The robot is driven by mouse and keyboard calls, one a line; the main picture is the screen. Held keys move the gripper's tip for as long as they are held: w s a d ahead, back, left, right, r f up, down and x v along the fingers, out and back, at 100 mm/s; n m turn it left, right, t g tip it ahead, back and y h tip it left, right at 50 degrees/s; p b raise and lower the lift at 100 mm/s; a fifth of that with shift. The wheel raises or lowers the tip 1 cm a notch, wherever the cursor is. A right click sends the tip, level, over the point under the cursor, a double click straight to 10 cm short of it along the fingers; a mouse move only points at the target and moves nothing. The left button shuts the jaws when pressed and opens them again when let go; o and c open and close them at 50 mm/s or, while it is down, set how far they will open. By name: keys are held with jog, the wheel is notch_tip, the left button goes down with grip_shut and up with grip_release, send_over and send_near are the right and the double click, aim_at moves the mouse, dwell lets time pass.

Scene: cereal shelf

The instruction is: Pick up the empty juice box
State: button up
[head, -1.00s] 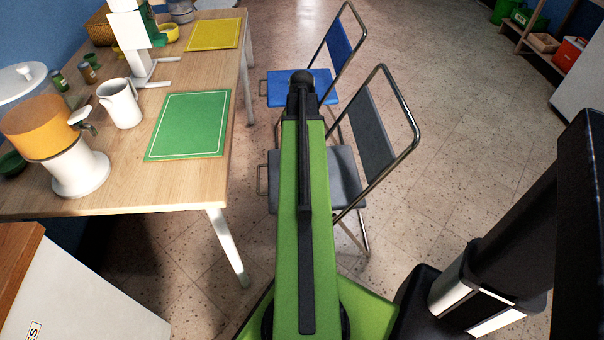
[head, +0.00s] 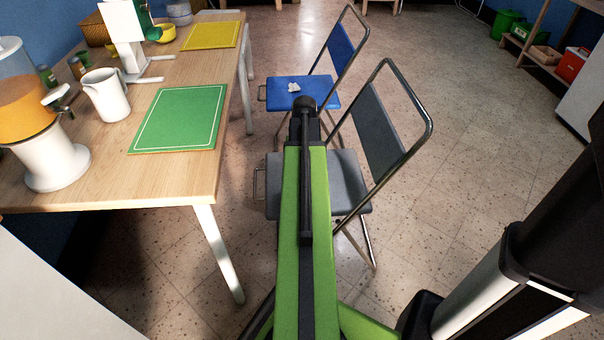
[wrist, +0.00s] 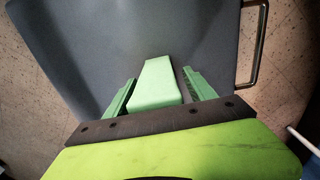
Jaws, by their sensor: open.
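In the wrist view my gripper (wrist: 160,76) is open, with one green finger on each side of a pale green box (wrist: 154,83). The box looks like the juice box, but no label or print shows. A narrow dark gap shows between the box and the right finger; contact on the left side is unclear. Below is the grey seat of a folding chair (wrist: 85,45). In the head view my green arm reaches over the grey chair (head: 350,185) and hides the gripper and the box.
A blue chair (head: 315,92) holds a crumpled white piece (head: 293,88). The wooden table (head: 185,175) at left carries a juice dispenser (head: 55,160), white jug (head: 107,95), green mat (head: 180,118) and yellow mat (head: 211,35).

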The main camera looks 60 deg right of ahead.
jog(key=shift+r, duration=0.15)
grip_shut()
jog(key=w+r+p, duration=1.1)
jog(key=shift+w, duration=0.35)
